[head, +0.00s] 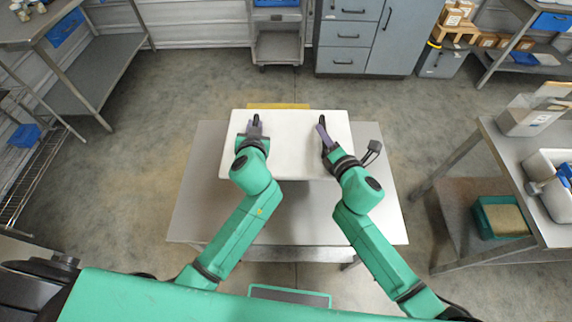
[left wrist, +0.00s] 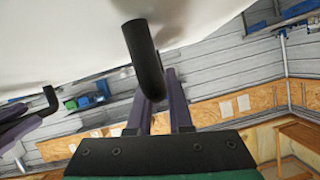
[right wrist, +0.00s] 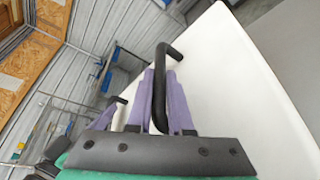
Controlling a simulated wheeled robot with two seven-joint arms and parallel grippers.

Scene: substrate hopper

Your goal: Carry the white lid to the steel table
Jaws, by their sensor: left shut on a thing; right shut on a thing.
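The white lid (head: 288,153) is a flat rectangular panel with two black handles. It is over the far part of a steel table (head: 200,212) and overhangs its far edge; I cannot tell whether it touches the top. My left gripper (head: 254,124) is shut on the lid's left handle, a black bar (left wrist: 145,60) between the purple fingers in the left wrist view. My right gripper (head: 322,126) is shut on the right handle (right wrist: 160,85). The lid also fills the top of the left wrist view (left wrist: 60,40) and shows in the right wrist view (right wrist: 225,85).
A yellow edge (head: 278,106) shows just behind the lid. A grey bench (head: 510,160) with a white tub (head: 550,180) stands right. A grey workbench (head: 30,25) stands upper left, drawers (head: 345,40) at the back. The floor between is clear.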

